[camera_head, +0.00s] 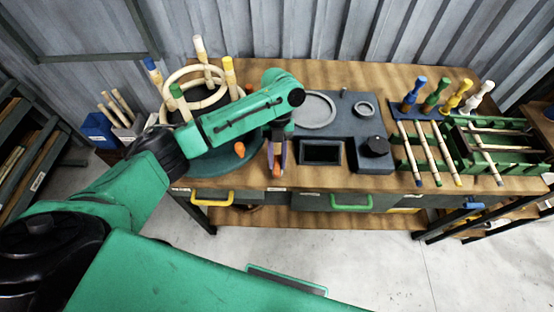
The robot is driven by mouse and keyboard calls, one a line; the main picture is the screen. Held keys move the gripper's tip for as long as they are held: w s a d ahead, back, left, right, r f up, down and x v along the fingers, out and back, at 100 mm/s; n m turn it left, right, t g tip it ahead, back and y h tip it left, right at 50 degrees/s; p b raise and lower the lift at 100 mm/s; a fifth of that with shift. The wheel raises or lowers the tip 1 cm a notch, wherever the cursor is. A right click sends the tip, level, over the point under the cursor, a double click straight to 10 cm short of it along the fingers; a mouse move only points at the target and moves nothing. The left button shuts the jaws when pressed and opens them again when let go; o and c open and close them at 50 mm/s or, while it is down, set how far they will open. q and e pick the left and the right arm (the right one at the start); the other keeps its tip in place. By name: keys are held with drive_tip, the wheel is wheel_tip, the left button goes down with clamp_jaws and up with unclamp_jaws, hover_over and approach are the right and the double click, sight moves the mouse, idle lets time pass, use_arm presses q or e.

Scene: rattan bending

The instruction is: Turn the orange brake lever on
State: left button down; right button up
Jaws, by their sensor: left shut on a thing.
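My left gripper (277,168) points down at the table's front edge, just right of the round dark green turntable (222,168). Its purplish fingers are shut on an orange piece, which shows between the tips and looks like the orange brake lever (277,160). The fingers and arm hide most of this piece, so its angle cannot be told. A second small orange knob (240,149) shows on the turntable, left of the gripper and apart from it. My right gripper is not in view.
Cream rattan rings (185,73) and upright colored-handled pegs stand on the turntable. Right of the gripper is a grey station with a dark rectangular bin (321,152) and black knob (375,146). A green rack (470,160) with rattan sticks is farther right.

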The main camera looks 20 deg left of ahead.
sight(278, 156)
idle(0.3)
use_arm(q)
drive_tip(key=c, duration=0.7)
unclamp_jaws()
drive_tip(key=b+v, duration=0.1)
drive_tip(key=v, duration=0.4)
drive_tip(key=shift+w+r, duration=0.15)
drive_tip(key=p+v, duration=0.1)
drive_tip(key=v, duration=0.8)
drive_tip(key=shift+d+r, duration=0.1)
drive_tip(key=shift+r, duration=0.05)
